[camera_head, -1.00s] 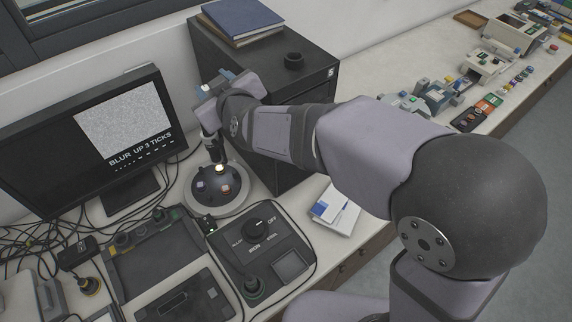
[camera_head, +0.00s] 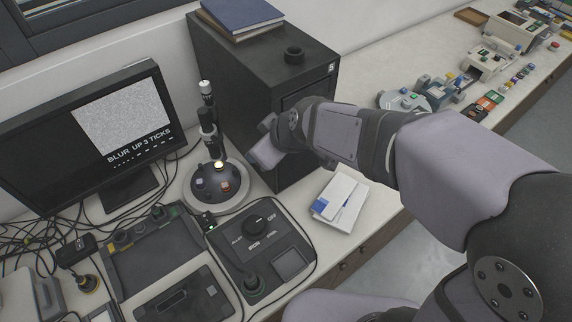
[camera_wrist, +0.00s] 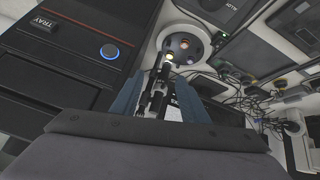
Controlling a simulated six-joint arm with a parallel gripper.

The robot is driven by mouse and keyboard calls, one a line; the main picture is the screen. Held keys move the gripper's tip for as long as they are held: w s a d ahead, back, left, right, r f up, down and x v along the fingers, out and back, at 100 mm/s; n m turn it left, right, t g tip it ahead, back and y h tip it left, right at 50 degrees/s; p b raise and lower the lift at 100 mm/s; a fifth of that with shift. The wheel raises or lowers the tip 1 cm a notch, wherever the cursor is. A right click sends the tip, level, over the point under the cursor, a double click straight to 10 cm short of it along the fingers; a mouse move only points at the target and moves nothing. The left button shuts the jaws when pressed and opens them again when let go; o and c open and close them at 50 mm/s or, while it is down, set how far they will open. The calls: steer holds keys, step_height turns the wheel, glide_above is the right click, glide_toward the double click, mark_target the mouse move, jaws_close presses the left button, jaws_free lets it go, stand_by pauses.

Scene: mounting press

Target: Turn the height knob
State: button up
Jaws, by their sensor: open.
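A scope-like instrument (camera_head: 209,125) stands upright on a dark domed base (camera_head: 217,182) with a pale round rim. Its slim black and silver column also shows in the wrist view (camera_wrist: 157,92), lined up between my fingers. I cannot tell for certain which part of it is the height knob. My gripper (camera_head: 257,154) is to the right of the column, apart from it, beside the black cabinet. In the wrist view my open gripper (camera_wrist: 160,95) shows two blue-grey fingers with nothing held. The monitor (camera_head: 100,135) reads "BLUR UP 3 TICKS".
A black cabinet (camera_head: 225,75) stands close behind and right of the instrument, with books on top. A control box with a dial (camera_head: 256,228) and trays lie in front. White booklets (camera_head: 341,197) lie to the right. Cables clutter the bench left.

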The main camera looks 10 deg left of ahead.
steer(key=s+d+f+m+h+b, duration=0.1)
steer(key=d+f, duration=0.3)
steer(key=d, duration=0.1)
steer(key=shift+d+f+m+g, duration=0.2)
steer(key=shift+f+m+g, duration=0.1)
steer(key=shift+m+g, duration=0.1)
